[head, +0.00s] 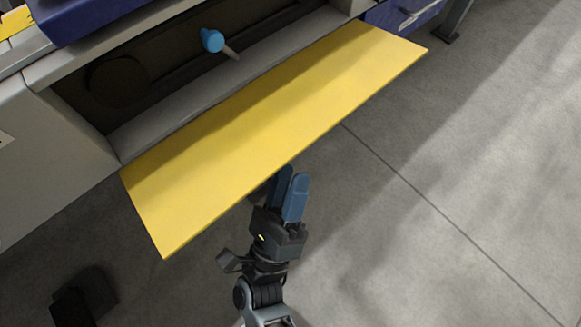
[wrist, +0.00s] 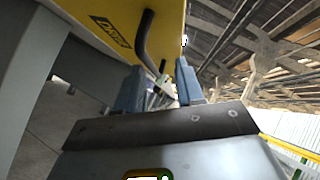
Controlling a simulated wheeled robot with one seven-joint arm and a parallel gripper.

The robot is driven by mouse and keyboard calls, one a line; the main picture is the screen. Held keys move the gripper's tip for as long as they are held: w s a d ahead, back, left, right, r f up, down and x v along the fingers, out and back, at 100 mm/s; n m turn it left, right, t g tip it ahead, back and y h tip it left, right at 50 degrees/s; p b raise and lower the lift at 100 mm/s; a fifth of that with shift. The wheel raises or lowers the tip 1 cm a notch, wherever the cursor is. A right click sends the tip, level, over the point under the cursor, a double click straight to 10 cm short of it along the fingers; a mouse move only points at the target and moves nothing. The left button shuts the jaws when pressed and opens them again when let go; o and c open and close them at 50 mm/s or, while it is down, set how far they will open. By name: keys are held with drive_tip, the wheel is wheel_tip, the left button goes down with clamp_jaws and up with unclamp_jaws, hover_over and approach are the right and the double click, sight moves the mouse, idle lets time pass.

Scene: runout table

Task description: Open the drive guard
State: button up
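The drive guard (head: 270,130) is a yellow panel. In the head view it is swung down and outward from the machine, leaving the bay behind it uncovered. In the wrist view its yellow face (wrist: 85,12) carries a "DRIVE" label and a black bar handle (wrist: 146,40). The handle is hidden in the head view. My gripper (head: 291,174) is at the panel's outer edge, its fingers pointing toward it. In the wrist view my gripper (wrist: 161,80) has its fingers apart, with the handle's lower end showing between them; I see no clear contact.
Inside the open bay are a blue-capped knob or lever (head: 212,40) and a dark round part (head: 117,80). A blue drawer front (head: 403,12) with a handle is at the upper right. Grey floor (head: 430,190) is clear to the right.

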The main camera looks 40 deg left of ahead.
drive_tip(key=a+b+v, duration=0.1)
drive_tip(key=b+v, duration=0.4)
drive_tip(key=v, duration=0.3)
drive_tip(key=shift+f, duration=0.35)
drive_tip(key=shift+s, duration=0.1)
idle(0.3)
drive_tip(key=shift+b, duration=0.3)
idle(0.5)
